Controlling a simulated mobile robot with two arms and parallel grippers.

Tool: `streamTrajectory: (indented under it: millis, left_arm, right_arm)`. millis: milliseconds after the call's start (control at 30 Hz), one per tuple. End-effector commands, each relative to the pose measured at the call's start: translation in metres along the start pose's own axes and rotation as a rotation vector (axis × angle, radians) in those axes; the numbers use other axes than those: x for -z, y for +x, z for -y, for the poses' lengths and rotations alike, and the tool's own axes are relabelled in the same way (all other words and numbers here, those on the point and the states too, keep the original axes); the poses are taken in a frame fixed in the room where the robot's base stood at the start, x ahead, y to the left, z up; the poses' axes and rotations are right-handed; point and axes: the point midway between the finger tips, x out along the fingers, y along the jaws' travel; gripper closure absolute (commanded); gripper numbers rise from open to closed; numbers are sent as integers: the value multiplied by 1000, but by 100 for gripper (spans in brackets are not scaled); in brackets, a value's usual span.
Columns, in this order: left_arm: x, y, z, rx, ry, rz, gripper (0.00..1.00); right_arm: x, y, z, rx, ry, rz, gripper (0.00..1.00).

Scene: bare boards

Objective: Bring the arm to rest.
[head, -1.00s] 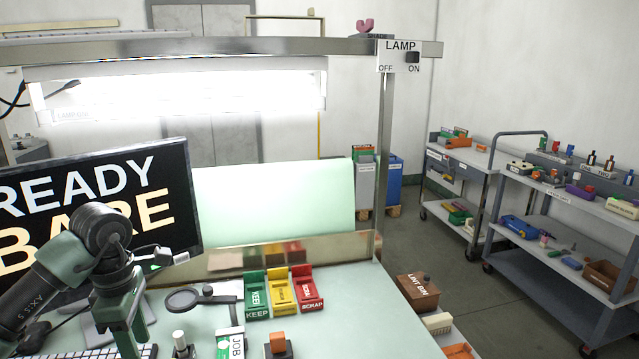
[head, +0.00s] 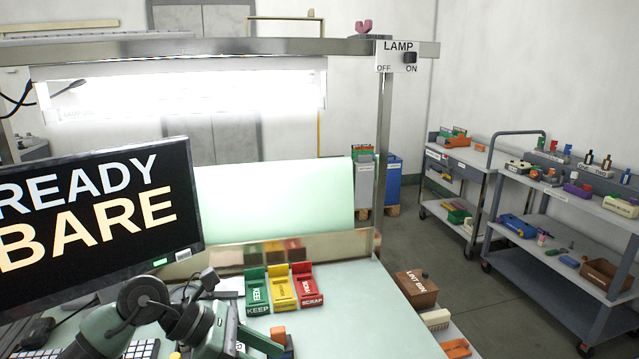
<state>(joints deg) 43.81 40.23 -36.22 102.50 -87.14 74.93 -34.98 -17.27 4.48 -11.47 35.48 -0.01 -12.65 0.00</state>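My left arm comes in from the bottom left in the head view, low over the bench (head: 345,310). Its green and dark grey links bend in front of the monitor's lower edge. My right arm and gripper are not in view.
The monitor (head: 90,215) reads READY BARE. Green (head: 257,292), yellow (head: 281,290) and red (head: 307,288) trays stand behind the gripper. A lint bin (head: 417,289) stands past the bench's right edge. Bench surface right of the trays is clear. A lit lamp (head: 180,90) hangs above.

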Motion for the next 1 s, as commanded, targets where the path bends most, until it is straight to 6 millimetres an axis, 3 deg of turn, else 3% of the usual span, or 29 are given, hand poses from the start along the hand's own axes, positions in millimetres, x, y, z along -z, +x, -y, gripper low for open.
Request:
streamTrajectory:
  millis: [33, 100, 200, 300, 367, 467, 567, 667, 767, 800, 900, 1000]
  left_arm:
    - [-27, 17, 19, 38, -58, 162, 57]
    - [-72, 22, 36, 76, -184, 423, 57]
    - [-121, 3, 43, 121, -422, 776, 57]
    - [-140, -32, 30, 151, -722, 1100, 57]
    - [-133, -54, 13, 158, -926, 1278, 57]
    - [-92, -81, -17, 142, -1304, 1539, 57]
    - [-22, -89, -38, 87, -1712, 1749, 57]
    - [54, -79, -36, -4, -2091, 1882, 57]
    - [125, -59, -14, -129, -2442, 1952, 57]
    - [150, -50, -1, 175, 2413, -1841, 57]
    - [198, -29, 36, 270, 2304, -1582, 57]
    - [230, -13, 71, 341, 2216, -1394, 57]
  right_arm:
    - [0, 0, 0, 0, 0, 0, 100]
    - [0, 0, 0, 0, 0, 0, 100]
    - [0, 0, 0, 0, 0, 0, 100]
    - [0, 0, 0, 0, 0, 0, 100]
    - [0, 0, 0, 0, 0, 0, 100]
    - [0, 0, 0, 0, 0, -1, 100]
    - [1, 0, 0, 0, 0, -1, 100]
    - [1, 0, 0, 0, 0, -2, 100]
    - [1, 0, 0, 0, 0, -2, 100]
    - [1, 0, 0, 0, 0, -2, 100]
    - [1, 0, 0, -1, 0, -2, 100]
    - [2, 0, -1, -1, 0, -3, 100]
